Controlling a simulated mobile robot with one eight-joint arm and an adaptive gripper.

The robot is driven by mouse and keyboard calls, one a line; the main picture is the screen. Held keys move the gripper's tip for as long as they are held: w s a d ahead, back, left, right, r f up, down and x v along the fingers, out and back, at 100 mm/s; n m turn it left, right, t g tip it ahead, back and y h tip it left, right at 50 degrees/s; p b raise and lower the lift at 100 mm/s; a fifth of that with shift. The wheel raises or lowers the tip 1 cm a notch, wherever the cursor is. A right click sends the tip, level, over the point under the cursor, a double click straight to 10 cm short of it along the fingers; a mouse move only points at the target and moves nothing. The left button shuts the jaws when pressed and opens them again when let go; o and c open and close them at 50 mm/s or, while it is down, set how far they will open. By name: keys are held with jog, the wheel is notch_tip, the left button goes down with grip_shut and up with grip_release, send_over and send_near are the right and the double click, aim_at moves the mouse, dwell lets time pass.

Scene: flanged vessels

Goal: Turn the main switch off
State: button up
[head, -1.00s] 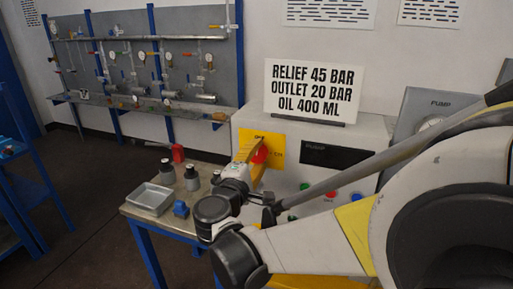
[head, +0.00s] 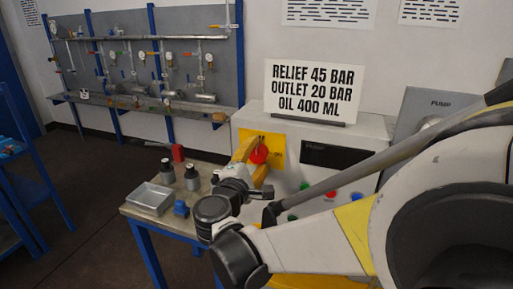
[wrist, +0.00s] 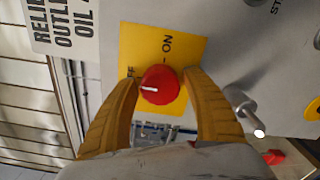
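The main switch is a red round knob (head: 259,154) on a yellow plate (head: 273,139) on the front of a grey cabinet. In the wrist view the knob (wrist: 160,85) has a white mark pointing left, toward the partly hidden OFF label. The ON label (wrist: 167,43) is above the knob there. My gripper (wrist: 161,80) has its two yellow fingers on either side of the knob, with narrow gaps showing between them and the knob. It looks open around the knob; it also shows in the head view (head: 256,160).
A sign (head: 314,91) stands on the cabinet (head: 300,165). A metal pin (wrist: 245,112) sticks out near the right finger in the wrist view. A small table left of the cabinet holds a grey tray (head: 150,199), dark bottles (head: 193,178) and a blue part (head: 181,209).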

jog(key=shift+o, duration=0.2)
jog(key=v, duration=1.2)
jog(key=shift+d, duration=0.1)
